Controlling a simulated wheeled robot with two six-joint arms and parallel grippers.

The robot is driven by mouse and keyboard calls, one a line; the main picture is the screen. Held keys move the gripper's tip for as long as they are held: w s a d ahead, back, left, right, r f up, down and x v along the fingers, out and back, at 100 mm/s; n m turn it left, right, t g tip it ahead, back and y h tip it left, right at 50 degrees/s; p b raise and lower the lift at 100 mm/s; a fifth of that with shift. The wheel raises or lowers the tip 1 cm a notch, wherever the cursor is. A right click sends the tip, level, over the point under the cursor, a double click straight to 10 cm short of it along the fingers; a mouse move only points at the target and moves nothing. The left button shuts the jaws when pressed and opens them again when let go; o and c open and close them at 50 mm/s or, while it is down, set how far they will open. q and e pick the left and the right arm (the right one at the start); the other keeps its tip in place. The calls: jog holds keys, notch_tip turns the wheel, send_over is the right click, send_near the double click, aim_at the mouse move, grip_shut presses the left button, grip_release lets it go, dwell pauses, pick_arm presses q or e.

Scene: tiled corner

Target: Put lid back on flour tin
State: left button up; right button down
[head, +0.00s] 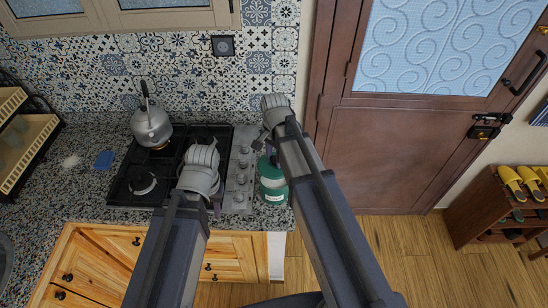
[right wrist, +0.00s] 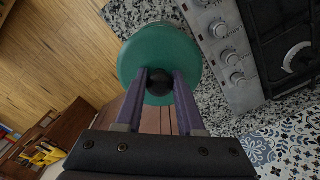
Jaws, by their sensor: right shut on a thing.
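The flour tin (head: 272,190) is a teal tin with a pale label, standing at the right end of the speckled counter. The round green lid (right wrist: 135,62) with a black knob (right wrist: 158,84) shows in the right wrist view. My right gripper (right wrist: 159,84) is shut on the knob, its two purple fingers on either side. In the head view my right gripper (head: 271,152) is over the tin, and my arm partly hides it. I cannot tell whether the lid touches the tin's rim. My left gripper (head: 217,207) is over the hob's front right; its fingers are mostly hidden.
A black gas hob (head: 175,140) with a kettle (head: 152,125) lies left of the tin, its grey knob panel (head: 241,170) close beside it. A blue sponge (head: 104,159) lies further left. The counter ends just right of the tin, with wooden floor (head: 400,245) beyond.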

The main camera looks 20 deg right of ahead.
aim_at(274, 165)
jog(key=shift+f+b, duration=2.45)
jog(key=shift+f, duration=0.25)
jog(key=shift+s+f+b, duration=0.1)
jog(key=shift+f+b, duration=0.3)
jog(key=shift+c, duration=2.2)
grip_release()
jog(key=shift+o, duration=0.4)
jog(key=o, duration=0.4)
jog(key=shift+c, duration=0.2)
jog(key=shift+r, duration=0.1)
notch_tip(274, 165, up, 7)
jog(key=p, duration=0.7)
